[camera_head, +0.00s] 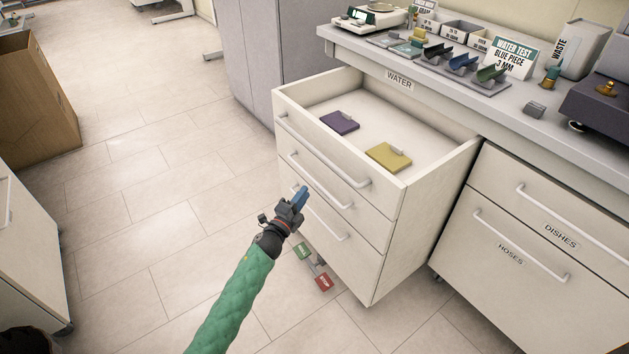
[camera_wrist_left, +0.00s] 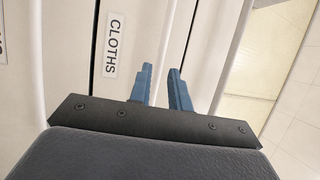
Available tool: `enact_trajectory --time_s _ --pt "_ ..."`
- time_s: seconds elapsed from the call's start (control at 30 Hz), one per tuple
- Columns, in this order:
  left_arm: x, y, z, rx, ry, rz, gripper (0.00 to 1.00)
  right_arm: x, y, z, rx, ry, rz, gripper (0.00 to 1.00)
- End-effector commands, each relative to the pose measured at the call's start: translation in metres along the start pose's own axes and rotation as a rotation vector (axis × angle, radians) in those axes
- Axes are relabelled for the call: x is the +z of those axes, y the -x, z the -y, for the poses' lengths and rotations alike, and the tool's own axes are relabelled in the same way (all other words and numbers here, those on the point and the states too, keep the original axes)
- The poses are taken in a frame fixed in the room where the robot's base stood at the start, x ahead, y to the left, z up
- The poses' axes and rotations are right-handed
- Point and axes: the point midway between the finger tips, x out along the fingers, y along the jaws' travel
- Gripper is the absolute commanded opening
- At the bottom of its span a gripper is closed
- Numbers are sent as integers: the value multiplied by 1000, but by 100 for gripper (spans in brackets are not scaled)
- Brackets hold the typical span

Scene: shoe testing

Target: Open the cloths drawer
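A white drawer unit (camera_head: 383,238) stands under the counter. Its top drawer (camera_head: 343,98) is open, with a purple piece (camera_head: 339,122) and a yellow piece (camera_head: 388,157) inside. The lower fronts carry bar handles (camera_head: 320,181). My left gripper (camera_head: 301,194) is in front of the lower drawer fronts. The head view does not show which drawer bears that label. I cannot tell whether the fingers touch a handle. My right gripper is not in view.
Green and red pedals (camera_head: 314,268) are on the floor beside the unit. Drawers labelled HOSES (camera_head: 510,253) and DISHES (camera_head: 560,235) are at right. The counter (camera_head: 430,75) holds test items. Free tiled floor (camera_head: 130,200) lies to the left.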

Motion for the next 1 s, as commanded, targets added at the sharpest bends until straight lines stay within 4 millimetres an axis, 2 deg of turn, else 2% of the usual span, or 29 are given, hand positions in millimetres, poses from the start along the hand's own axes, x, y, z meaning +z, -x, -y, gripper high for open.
enact_trajectory --time_s 0.4,0.6,0.87,1.0 --pt "0 -57 1 -1 3 2 19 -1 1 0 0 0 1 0" --pt "0 -69 1 0 3 2 19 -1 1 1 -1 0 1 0" --pt "0 -70 1 0 3 2 19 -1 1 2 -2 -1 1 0" --pt "0 -70 1 0 3 2 0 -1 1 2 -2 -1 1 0"
